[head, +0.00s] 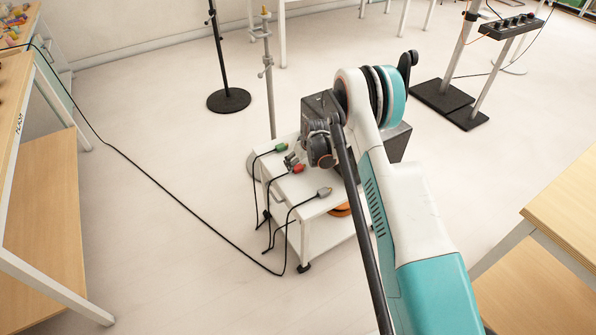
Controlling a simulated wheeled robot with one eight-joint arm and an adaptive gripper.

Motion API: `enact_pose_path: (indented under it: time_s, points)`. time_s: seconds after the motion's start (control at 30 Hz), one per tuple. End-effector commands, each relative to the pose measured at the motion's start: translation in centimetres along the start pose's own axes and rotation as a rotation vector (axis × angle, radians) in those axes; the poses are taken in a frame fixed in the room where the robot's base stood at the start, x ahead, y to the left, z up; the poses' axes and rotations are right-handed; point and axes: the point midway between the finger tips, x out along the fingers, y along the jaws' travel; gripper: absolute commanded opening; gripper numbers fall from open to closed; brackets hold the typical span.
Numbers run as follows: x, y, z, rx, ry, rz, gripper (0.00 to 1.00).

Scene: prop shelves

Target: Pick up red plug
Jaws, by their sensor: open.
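The red plug (298,169) lies on the top of a small white wheeled cart (317,207), its black cable running off the left edge. A green plug (281,147) lies behind it and a grey plug with a yellowish tip (324,192) lies in front of it. My gripper (291,160) is over the cart, close to the red plug, and partly hidden by my arm. Its jaws are open. I cannot tell whether a finger touches the plug.
Black cables hang off the cart, and one trails across the floor to the left shelf (45,215). A stand with a round black base (229,100) is behind. A wooden table (560,215) is at right. Open floor (150,110) lies left of the cart.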

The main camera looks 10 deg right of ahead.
Motion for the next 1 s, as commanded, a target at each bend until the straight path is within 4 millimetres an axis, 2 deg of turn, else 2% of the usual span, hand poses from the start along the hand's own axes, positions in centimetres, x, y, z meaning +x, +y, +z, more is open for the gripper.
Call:
enact_pose_path:
  time_s: [0.03, 0.2, 0.47, 0.7, 1.0]
  points:
    - [1.1, 0.0, 0.2, 0.0, 0.0, 0.0, 0.83]
    - [3.4, 0.0, 0.2, 0.0, 0.0, 0.0, 0.83]
    - [3.6, 0.0, 0.1, 0.0, 0.0, 0.0, 0.83]
    - [3.6, 0.0, 0.1, 0.0, 0.0, 0.0, 0.32]
    - [3.5, 0.0, 0.1, 0.0, 0.0, 0.0, 0.32]
